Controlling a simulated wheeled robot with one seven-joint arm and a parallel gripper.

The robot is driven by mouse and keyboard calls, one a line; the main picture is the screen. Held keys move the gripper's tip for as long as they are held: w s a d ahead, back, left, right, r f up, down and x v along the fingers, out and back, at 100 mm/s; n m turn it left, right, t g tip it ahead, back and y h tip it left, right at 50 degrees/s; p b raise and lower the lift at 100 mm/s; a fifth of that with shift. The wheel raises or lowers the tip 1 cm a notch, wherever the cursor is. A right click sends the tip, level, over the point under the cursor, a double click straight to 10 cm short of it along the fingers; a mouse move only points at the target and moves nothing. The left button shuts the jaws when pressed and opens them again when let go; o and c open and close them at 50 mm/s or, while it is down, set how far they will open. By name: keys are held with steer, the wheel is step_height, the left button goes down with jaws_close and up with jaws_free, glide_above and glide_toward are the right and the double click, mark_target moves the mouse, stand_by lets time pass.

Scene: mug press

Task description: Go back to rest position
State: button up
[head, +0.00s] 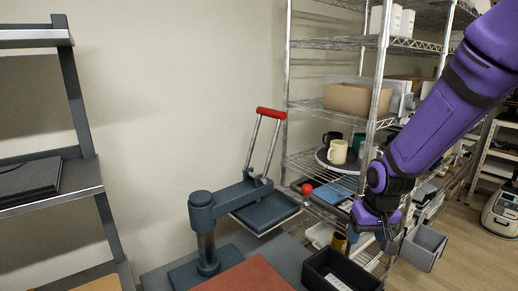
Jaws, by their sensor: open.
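My gripper (386,240) hangs at the right, below my purple arm, in front of the wire shelf. It is open and I see nothing held in it. The press (207,225) stands on the table at the lower middle, with a flat plate (267,212), a red handle bar (271,113) raised above it and a red ball knob (307,188) at its right. The gripper is right of the press and apart from it. A cream mug (338,152) and dark mugs (331,138) stand on a round tray (322,158) on the wire shelf.
A black bin (340,271) is below and left of my gripper, and a grey bin (424,246) is to its right. The wire shelf (287,90) rises behind the arm. A dark shelf rack (75,100) stands at the left. Open floor (465,240) shows at the right.

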steer(key=s+d+r+t, duration=0.1)
steer(key=s+d+r, duration=0.1)
steer(key=s+r, duration=0.8)
steer(key=s+d+r+t, duration=0.2)
steer(key=s+r, duration=0.9)
steer(key=shift+r, duration=0.4)
